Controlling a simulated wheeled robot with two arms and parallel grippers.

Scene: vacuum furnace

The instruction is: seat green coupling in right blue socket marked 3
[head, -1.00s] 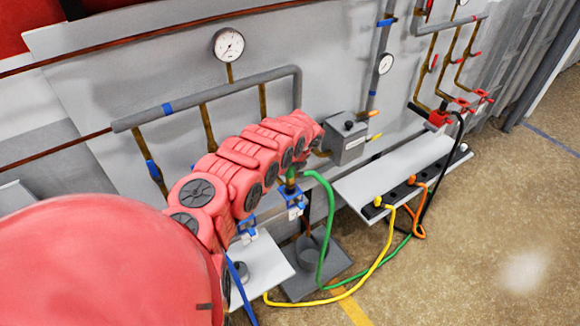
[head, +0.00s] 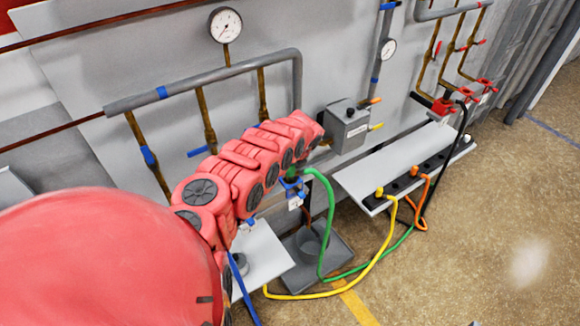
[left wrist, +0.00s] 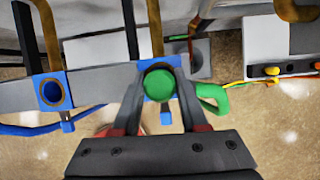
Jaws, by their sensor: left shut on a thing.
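The green coupling (head: 291,173) is on the end of a green hose (head: 327,212). It sits upright at the right blue socket (head: 293,187), whose white label is too small to read. In the left wrist view my left gripper (left wrist: 158,79) is shut on the green coupling (left wrist: 158,86), one finger on each side. The coupling covers the opening of the right blue socket (left wrist: 165,62), so I cannot tell how deep it sits. The left blue socket (left wrist: 52,92) is open at the top and empty. My right gripper is not in view.
A grey box (head: 347,128) is on the wall close to my left arm. Yellow (head: 380,250) and orange (head: 422,205) hoses run from the dark strip by the white shelf (head: 375,178). A grey tray (head: 305,275) lies below the sockets. The floor at right is clear.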

